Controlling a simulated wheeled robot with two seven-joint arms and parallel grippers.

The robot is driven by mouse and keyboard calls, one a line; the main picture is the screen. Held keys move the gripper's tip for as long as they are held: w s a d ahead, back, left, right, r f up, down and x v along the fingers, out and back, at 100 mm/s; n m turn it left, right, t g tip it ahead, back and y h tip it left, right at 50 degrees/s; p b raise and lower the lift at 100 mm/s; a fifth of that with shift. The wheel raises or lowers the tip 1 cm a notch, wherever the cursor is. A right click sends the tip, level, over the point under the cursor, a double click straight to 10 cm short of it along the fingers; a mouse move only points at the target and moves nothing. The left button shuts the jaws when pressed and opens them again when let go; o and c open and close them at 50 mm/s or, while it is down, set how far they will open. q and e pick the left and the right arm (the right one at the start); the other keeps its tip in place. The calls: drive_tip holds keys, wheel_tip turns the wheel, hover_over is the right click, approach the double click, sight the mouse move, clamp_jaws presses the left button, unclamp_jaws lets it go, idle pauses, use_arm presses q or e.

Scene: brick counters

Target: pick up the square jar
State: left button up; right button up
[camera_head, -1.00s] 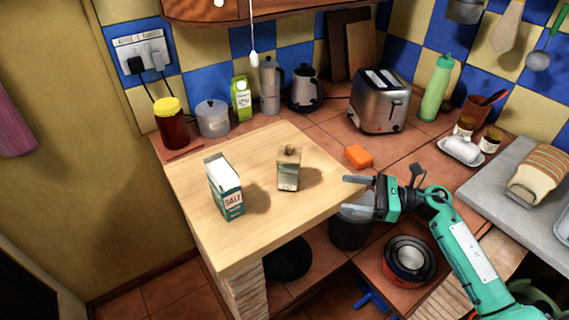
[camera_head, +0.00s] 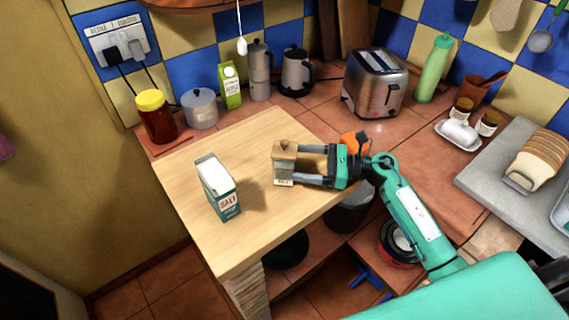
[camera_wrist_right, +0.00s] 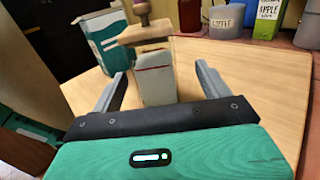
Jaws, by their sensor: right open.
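The square jar (camera_head: 284,168) stands upright on the wooden board-topped counter (camera_head: 243,135). It has a wooden lid with a knob and a pale body with a small label. My right gripper (camera_head: 299,165) reaches in from the right, its fingers level and open at the jar. In the right wrist view the jar (camera_wrist_right: 156,80) stands between the two spread fingers of the gripper (camera_wrist_right: 160,86), with a visible gap at the right finger. My left gripper is not in view.
A salt carton (camera_head: 219,188) stands left of the jar, and behind it in the right wrist view. An orange sponge (camera_head: 352,140) lies behind my right gripper. A toaster (camera_head: 374,84), kettle (camera_head: 296,72) and moka pot (camera_head: 259,72) stand along the back. The board's front is clear.

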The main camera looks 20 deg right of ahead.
sight(285, 163)
drive_tip(key=shift+a+r, duration=0.15)
drive_tip(key=shift+a, duration=0.25)
drive_tip(key=p+x, duration=0.2)
drive_tip(key=x, duration=0.1)
drive_tip(key=shift+s+a, duration=0.1)
drive_tip(key=shift+a, duration=0.2)
drive_tip(key=shift+w+a+f, duration=0.25)
drive_tip(key=shift+a, duration=0.2)
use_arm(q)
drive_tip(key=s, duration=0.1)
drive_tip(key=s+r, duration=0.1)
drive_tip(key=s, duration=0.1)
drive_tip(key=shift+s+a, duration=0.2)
use_arm(e)
drive_tip(key=c, duration=1.3)
